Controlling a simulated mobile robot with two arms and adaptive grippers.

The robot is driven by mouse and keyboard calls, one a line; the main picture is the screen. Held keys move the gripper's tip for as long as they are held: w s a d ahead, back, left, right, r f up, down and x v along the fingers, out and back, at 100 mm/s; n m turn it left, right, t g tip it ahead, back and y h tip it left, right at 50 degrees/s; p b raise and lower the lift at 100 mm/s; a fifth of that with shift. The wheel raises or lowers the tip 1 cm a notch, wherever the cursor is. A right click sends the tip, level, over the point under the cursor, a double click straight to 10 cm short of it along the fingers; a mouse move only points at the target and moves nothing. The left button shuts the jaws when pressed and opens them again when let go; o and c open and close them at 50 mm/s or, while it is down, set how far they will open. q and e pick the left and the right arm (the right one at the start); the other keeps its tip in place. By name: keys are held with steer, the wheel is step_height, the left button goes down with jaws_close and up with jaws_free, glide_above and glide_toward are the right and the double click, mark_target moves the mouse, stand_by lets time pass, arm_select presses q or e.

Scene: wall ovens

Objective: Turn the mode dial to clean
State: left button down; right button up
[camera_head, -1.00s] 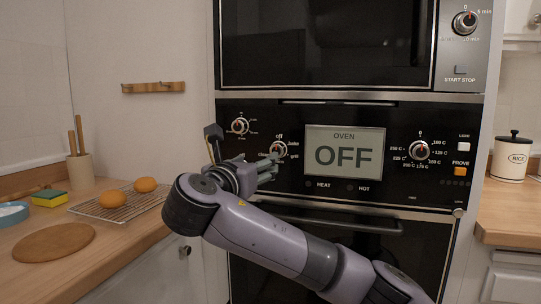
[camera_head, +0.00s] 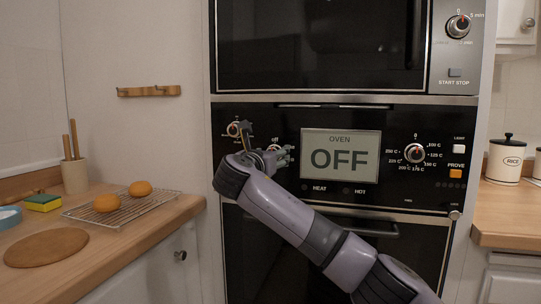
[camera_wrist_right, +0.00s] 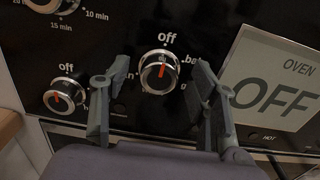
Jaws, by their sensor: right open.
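The mode dial (camera_wrist_right: 158,73) is a round silver-rimmed knob on the black oven panel, with "off" above it and cut-off lettering at both sides. Its red mark points up toward "off". My right gripper (camera_wrist_right: 159,68) is open, one finger on each side of the dial; I cannot tell whether they touch it. In the head view my right gripper (camera_head: 268,158) is in front of the panel, left of the oven display (camera_head: 340,155) that reads OFF, and partly hides the dial (camera_head: 273,148). My left gripper is not in view.
Another dial (camera_wrist_right: 62,98) sits low left in the wrist view, and a timer dial (camera_wrist_right: 45,4) is cut off at its top. A temperature dial (camera_head: 414,153) is right of the display. A counter with buns on a wire rack (camera_head: 120,213) stands at left.

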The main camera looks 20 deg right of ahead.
steer(key=c, duration=1.2)
steer(key=shift+o, duration=0.2)
